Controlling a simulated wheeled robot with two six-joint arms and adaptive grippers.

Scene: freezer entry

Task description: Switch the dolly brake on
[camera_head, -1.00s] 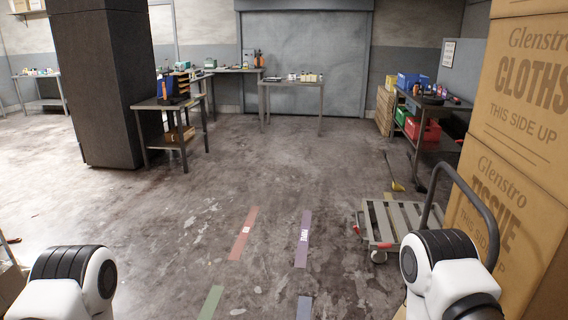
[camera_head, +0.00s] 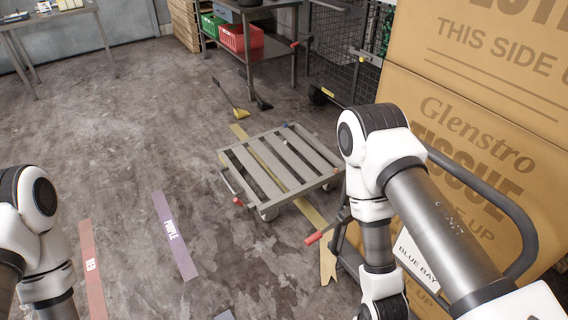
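A dark curved handle (camera_head: 515,215) rises at the right, partly hidden behind my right arm. I cannot tell the brake's state. Both my arms show, but both grippers are outside the picture.
Stacked cardboard boxes (camera_head: 475,130) wall off the right side. A "BLUE BAY" label (camera_head: 415,262) hangs low beside my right arm. A wire cage trolley (camera_head: 340,65) and a shelf with crates (camera_head: 241,38) stand behind. Open floor with purple (camera_head: 174,235) and red (camera_head: 91,265) strips lies left.

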